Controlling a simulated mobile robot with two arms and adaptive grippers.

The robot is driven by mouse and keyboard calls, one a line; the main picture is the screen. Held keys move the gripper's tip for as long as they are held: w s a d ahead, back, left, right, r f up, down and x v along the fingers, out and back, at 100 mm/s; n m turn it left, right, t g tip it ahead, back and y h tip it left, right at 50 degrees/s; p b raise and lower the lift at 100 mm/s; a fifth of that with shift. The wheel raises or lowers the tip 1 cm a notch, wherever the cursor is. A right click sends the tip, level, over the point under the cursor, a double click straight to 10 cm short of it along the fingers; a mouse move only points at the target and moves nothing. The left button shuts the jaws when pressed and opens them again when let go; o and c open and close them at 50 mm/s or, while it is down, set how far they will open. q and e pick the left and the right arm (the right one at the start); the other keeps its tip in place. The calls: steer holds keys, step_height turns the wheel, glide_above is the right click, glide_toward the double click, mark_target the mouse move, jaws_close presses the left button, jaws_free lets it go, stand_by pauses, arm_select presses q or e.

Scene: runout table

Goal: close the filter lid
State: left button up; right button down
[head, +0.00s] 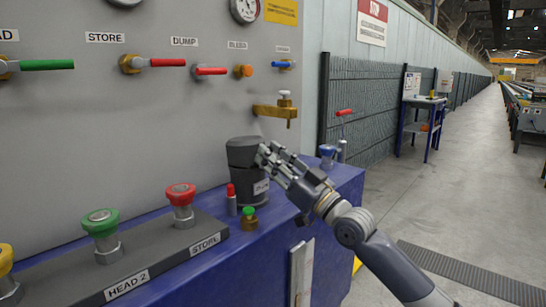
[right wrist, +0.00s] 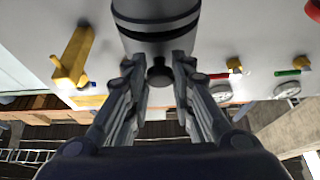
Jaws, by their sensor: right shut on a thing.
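The filter (head: 249,188) is a dark upright cylinder with a partly hidden white label, on the blue cabinet. Its dark grey lid (head: 243,150) sits at the top; I cannot tell whether it is fully down. My right gripper (head: 268,158) reaches in from the right and is at the lid's right side. In the right wrist view the fingers (right wrist: 159,68) are shut on a small dark knob (right wrist: 160,74) that sticks out from the dark cylinder (right wrist: 155,22). My left gripper is not in view.
A red-topped bottle (head: 231,198) and a green-capped brass fitting (head: 249,218) stand close before the filter. A brass tap (head: 278,110) juts from the grey panel above. Red and green valves (head: 182,205) line the left. Open floor (head: 450,210) lies to the right.

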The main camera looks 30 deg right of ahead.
steer(key=shift+w+a+f, duration=0.1)
steer(key=shift+w+f, duration=0.1)
steer(key=shift+f, duration=0.35)
steer(key=c, duration=1.4)
jaws_free()
steer(key=shift+r, duration=0.15)
steer(key=v, duration=1.2)
steer(key=shift+r, duration=0.2)
